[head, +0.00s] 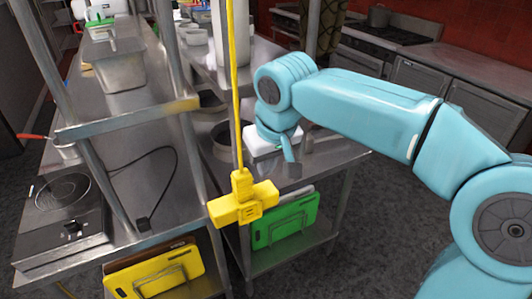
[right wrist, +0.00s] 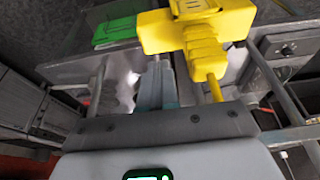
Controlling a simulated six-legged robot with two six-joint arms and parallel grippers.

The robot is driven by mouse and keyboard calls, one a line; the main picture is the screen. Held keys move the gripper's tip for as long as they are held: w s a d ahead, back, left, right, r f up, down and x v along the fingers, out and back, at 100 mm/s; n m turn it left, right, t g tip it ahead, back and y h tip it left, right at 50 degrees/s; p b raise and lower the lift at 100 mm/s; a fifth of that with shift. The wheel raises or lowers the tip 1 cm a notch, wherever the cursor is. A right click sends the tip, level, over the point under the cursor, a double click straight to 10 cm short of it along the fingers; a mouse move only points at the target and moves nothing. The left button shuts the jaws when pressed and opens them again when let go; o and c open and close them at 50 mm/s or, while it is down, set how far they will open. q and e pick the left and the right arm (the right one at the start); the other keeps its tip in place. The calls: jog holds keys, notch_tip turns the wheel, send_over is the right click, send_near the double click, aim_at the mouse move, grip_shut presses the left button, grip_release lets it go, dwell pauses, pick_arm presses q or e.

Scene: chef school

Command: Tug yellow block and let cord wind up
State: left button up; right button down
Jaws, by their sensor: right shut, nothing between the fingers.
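A yellow cross-shaped block (head: 243,203) hangs at the end of a yellow cord (head: 233,90) that runs straight up out of the head view. My right gripper (head: 290,150) is shut and empty. In the head view it shows to the right of the block and a little higher, apart from it. In the right wrist view the block (right wrist: 195,30) shows large at the top, beside and beyond the shut fingers (right wrist: 157,82), with the cord (right wrist: 214,90) leading down from it. The cord's upper end is hidden. My left gripper is not in view.
A steel table (head: 280,180) stands behind the block, with green boards (head: 285,220) on its lower shelf. At left are a steel shelf rack (head: 130,131), a black hob (head: 62,225) and yellow boards (head: 155,275). Dark floor (head: 380,220) lies open at right.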

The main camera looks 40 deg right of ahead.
aim_at(262, 186)
jog(key=shift+b+x, duration=0.4)
jog(key=shift+x, duration=0.8)
jog(key=shift+s+f, duration=0.15)
jog(key=shift+f, duration=0.25)
jog(key=shift+a+f+b, duration=0.15)
jog(key=shift+f+b, duration=0.15)
jog(key=shift+b, duration=0.2)
jog(key=shift+f, duration=0.25)
pick_arm(q)
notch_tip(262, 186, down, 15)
jog(key=b, duration=1.1)
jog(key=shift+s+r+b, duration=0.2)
jog(key=shift+b, duration=0.1)
pick_arm(e)
notch_tip(262, 186, down, 13)
jog(key=shift+f, duration=0.25)
